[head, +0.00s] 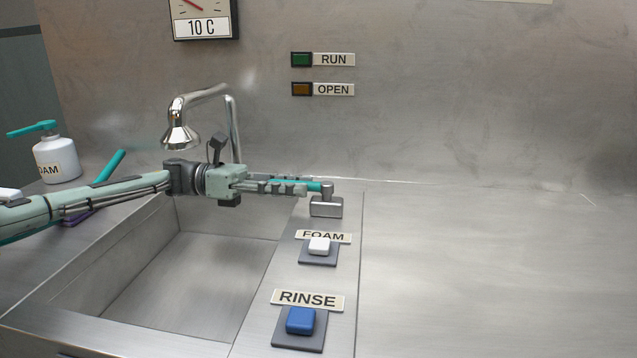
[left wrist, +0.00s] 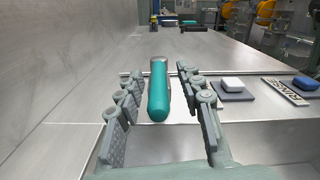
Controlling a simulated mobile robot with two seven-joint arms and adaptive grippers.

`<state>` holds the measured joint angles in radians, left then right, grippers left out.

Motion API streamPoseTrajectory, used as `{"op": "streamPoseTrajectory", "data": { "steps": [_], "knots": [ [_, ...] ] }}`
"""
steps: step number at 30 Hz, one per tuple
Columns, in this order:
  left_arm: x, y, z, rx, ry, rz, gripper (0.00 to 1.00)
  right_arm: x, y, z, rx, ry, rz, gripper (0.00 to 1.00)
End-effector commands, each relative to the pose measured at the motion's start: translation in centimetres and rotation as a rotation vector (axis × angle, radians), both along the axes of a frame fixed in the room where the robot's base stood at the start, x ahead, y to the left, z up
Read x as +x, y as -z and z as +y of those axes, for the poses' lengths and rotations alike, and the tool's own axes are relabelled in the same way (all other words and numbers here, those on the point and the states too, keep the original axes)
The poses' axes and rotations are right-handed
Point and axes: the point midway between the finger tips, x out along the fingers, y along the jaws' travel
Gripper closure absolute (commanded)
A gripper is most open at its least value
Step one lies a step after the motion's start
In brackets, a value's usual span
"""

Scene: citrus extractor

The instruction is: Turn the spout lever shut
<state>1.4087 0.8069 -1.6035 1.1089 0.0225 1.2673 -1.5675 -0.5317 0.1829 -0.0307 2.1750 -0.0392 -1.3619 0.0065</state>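The spout lever has a teal handle (head: 314,186) on a grey metal block (head: 326,207) at the sink's right edge. The handle points left, towards my left gripper. My left gripper (head: 303,188) reaches in from the left over the sink, its fingers along the handle. In the left wrist view, the teal handle (left wrist: 158,100) lies between the two spread fingers of my left gripper (left wrist: 158,88), with a gap on each side. The chrome spout (head: 180,136) stands behind my arm, and its base is hidden. My right gripper is not in view.
The sink basin (head: 190,285) lies below my left arm. The FOAM button (head: 319,246) and RINSE button (head: 300,320) are on the strip in front of the lever. A foam bottle (head: 56,160) stands at the far left. The counter (head: 480,270) to the right is clear.

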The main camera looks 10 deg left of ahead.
Motion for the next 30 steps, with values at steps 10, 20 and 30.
{"op": "streamPoseTrajectory", "data": {
  "steps": [10, 20, 30],
  "knots": [
    [0.0, -0.1, -4.1, -0.001, 0.000, 0.001, 0.63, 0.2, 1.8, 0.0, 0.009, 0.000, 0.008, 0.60],
    [0.0, 0.0, -4.2, -0.002, -0.002, 0.000, 0.69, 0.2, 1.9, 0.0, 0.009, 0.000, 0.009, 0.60],
    [0.0, 0.0, -4.2, -0.002, -0.001, 0.001, 1.00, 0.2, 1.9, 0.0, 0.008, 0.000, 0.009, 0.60]
  ]
}}
